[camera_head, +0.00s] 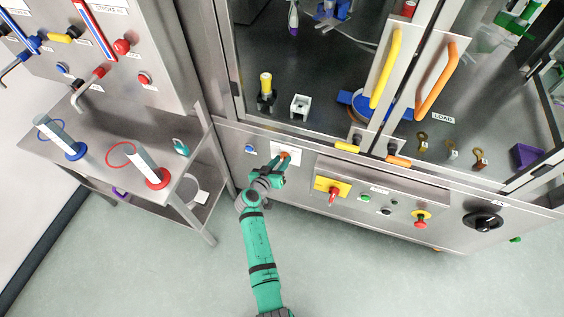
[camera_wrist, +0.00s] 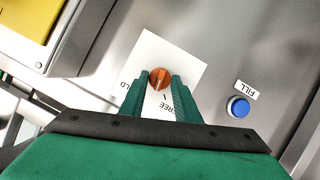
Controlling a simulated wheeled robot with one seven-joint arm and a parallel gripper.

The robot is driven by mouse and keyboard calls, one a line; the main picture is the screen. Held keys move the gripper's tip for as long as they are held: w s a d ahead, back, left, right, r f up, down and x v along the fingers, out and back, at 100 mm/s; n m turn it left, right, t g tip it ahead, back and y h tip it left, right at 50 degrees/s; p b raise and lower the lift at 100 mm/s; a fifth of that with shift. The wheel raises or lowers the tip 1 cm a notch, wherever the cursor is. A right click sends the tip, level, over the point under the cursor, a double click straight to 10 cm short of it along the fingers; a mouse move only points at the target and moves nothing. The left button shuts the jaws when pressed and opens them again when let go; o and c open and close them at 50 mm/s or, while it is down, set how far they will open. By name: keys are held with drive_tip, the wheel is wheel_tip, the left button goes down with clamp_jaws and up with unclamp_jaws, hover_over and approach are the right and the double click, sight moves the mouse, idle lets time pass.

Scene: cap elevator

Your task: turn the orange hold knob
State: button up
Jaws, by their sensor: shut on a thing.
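The orange hold knob (camera_wrist: 160,78) sits on a white label plate (camera_wrist: 186,56) on the steel front panel. The plate's lettering reads "FREE" and what looks like the end of "HOLD". In the wrist view my gripper (camera_wrist: 162,84) has its two green fingers on either side of the knob, shut on it. In the head view my gripper (camera_head: 283,160) reaches up to the panel, and a bit of the orange knob (camera_head: 285,154) shows at the fingertips. The finger contact itself is partly hidden.
A blue button (camera_wrist: 238,106) labelled "FILL" is beside the plate. A yellow plate with a red knob (camera_head: 332,191) is right of my gripper in the head view. Yellow (camera_head: 347,147) and orange (camera_head: 398,161) handles lie above it. A side bench (camera_head: 110,165) stands left.

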drive_tip(key=o, duration=1)
drive_tip(key=shift+r, duration=0.1)
drive_tip(key=shift+o, duration=0.2)
drive_tip(key=v, duration=1)
drive_tip(key=shift+s, duration=0.35)
drive_tip(key=shift+a, duration=0.15)
